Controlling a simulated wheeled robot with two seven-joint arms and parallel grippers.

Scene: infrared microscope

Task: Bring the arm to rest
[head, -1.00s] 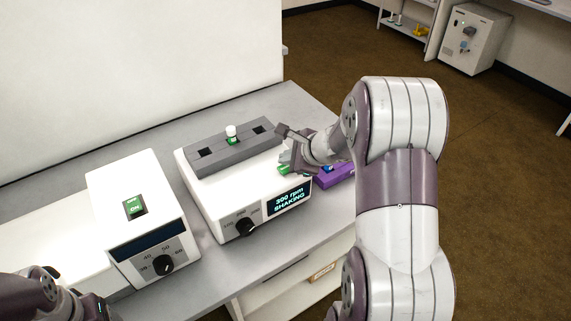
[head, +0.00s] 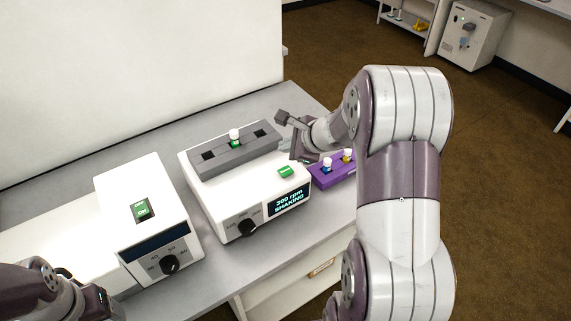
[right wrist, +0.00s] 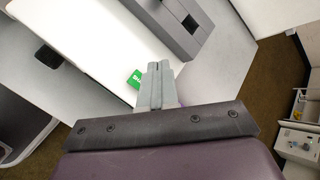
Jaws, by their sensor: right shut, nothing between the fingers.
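My right gripper (head: 287,120) is raised above the right end of the white shaker (head: 228,213), in front of the right arm's wrist. In the right wrist view its two fingers (right wrist: 158,70) are together with nothing between them. The shaker's display reads 300 rpm SHAKING, and its green button (head: 286,172) is in clear view. A white-capped vial (head: 235,138) stands in the middle slot of the grey block (head: 207,164) on top of the shaker. My left arm shows at the lower left, but its gripper's fingertips cannot be made out.
A purple rack (head: 341,176) with two capped vials stands right of the shaker, partly behind my right arm. The floor (head: 500,180) on the right is open.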

